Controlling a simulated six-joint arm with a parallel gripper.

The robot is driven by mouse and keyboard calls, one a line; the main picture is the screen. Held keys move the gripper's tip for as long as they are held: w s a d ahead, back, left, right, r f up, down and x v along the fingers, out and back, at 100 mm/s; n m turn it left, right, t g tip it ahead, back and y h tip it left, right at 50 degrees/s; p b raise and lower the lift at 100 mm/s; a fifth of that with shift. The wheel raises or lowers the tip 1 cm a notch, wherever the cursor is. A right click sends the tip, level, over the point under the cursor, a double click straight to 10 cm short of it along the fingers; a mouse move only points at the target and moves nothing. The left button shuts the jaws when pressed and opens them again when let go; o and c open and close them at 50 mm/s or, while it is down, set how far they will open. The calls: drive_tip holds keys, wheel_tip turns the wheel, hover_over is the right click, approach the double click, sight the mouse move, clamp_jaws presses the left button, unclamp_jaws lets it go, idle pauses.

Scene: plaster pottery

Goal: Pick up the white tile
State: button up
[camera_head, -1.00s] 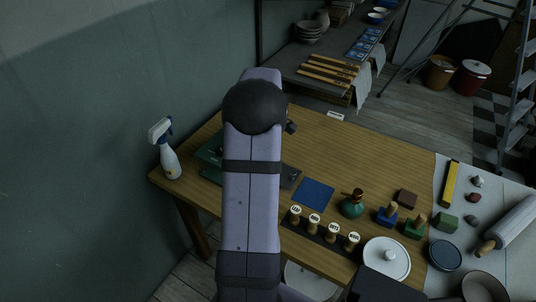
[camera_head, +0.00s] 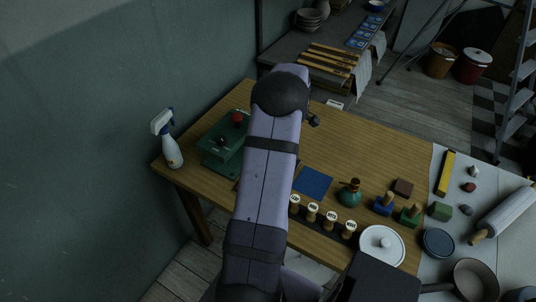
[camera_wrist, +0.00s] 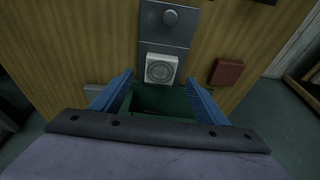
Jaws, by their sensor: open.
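The white tile (camera_wrist: 161,69) is square with a round raised pattern. In the wrist view it lies at the near end of a grey plate (camera_wrist: 163,48), just ahead of and between my fingertips. My gripper (camera_wrist: 159,79) is open, with one blue finger on each side and nothing held. I cannot tell the height of the fingers above the tile. In the head view my arm covers the gripper, and I cannot make out the tile.
A dark green part (camera_wrist: 160,101) lies between my fingers, nearer than the tile. A dark red block (camera_wrist: 226,72) lies right of the right finger. In the head view a green press (camera_head: 222,143), a spray bottle (camera_head: 167,140) and stamps (camera_head: 330,219) stand around my arm.

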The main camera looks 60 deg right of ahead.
drive_tip(key=shift+p+x, duration=0.6)
drive_tip(key=shift+x, duration=1.65)
drive_tip(key=shift+c, duration=0.3)
drive_tip(key=c, duration=1.3)
drive_tip(key=shift+o, duration=0.2)
drive_tip(key=shift+r, duration=0.1)
